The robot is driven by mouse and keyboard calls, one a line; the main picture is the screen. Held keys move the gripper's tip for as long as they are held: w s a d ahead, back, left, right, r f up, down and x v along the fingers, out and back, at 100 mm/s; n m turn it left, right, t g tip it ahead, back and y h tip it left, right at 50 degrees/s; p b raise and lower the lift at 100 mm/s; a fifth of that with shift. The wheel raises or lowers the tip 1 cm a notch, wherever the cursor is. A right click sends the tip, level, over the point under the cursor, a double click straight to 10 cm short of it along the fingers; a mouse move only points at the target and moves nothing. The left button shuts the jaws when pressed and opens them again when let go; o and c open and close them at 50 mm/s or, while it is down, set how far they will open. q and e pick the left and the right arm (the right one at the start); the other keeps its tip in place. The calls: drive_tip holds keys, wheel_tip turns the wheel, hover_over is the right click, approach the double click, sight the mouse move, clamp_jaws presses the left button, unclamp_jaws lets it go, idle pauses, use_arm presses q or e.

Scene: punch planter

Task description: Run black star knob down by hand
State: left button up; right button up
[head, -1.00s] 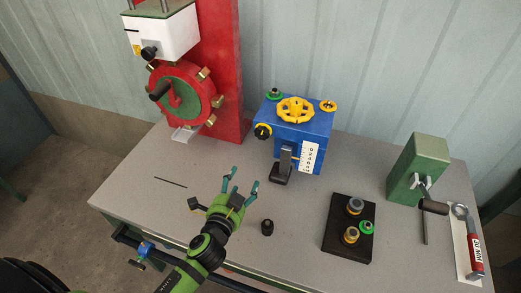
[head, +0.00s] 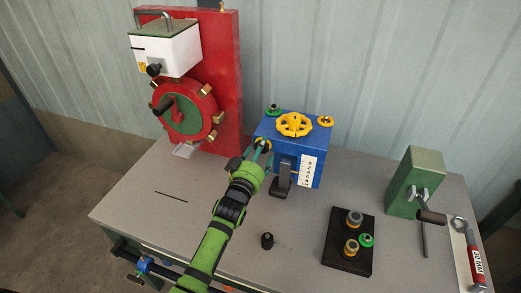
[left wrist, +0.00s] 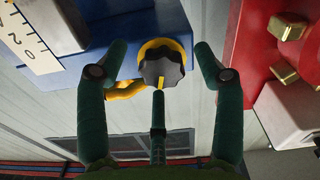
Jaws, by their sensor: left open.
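The black star knob (left wrist: 161,68) has a yellow mark and sits in front of a yellow collar on the side of the blue box (head: 290,135). My left gripper (left wrist: 161,48) is open, with one finger on each side of the knob; gaps show between knob and fingertips. In the head view my left gripper (head: 260,152) is at the blue box's left side and mostly covers the knob. My right gripper is not in view.
A yellow handwheel (head: 294,125) tops the blue box. The red press (head: 222,85) with its red wheel (head: 205,125) stands close on the left. A small black knob (head: 267,240), a black block with fittings (head: 335,262) and a green block (head: 405,195) stand on the table.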

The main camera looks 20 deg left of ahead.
use_arm(q)
drive_tip(key=shift+w, duration=0.35)
drive_tip(key=shift+s, duration=0.1)
drive_tip(key=c, duration=1.1)
drive_tip(key=m, duration=0.5)
drive_tip(key=shift+f+m, duration=0.25)
drive_tip(key=shift+m, duration=0.05)
drive_tip(key=shift+c, duration=0.2)
drive_tip(key=shift+a, duration=0.1)
drive_tip(key=o, duration=1.1)
drive_tip(key=shift+o, duration=0.2)
drive_tip(key=shift+r, duration=0.1)
